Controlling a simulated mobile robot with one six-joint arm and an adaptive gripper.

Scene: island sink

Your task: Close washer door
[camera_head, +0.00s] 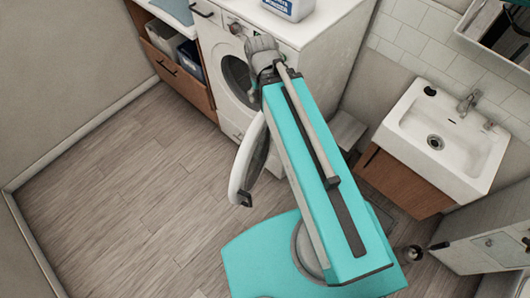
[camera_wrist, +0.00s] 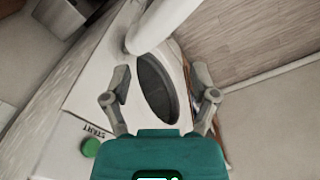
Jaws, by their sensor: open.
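The white washer (camera_head: 295,31) stands against the wall at the top of the head view. Its round door (camera_head: 248,160) is swung wide open, standing out from the front toward my base. My gripper (camera_head: 262,48) is in front of the washer's upper front and partly covers it. In the wrist view my gripper (camera_wrist: 161,76) is open, its two fingers spread with nothing between them. The dark round drum opening (camera_wrist: 158,88) lies beyond the fingers. Part of the white door (camera_wrist: 160,22) shows at the top of that view, apart from the fingers.
A wooden cabinet with an open drawer (camera_head: 172,58) stands left of the washer. A detergent container (camera_head: 289,8) is on top of the washer. A sink (camera_head: 445,130) is at the right. The wooden floor (camera_head: 130,190) at left is clear.

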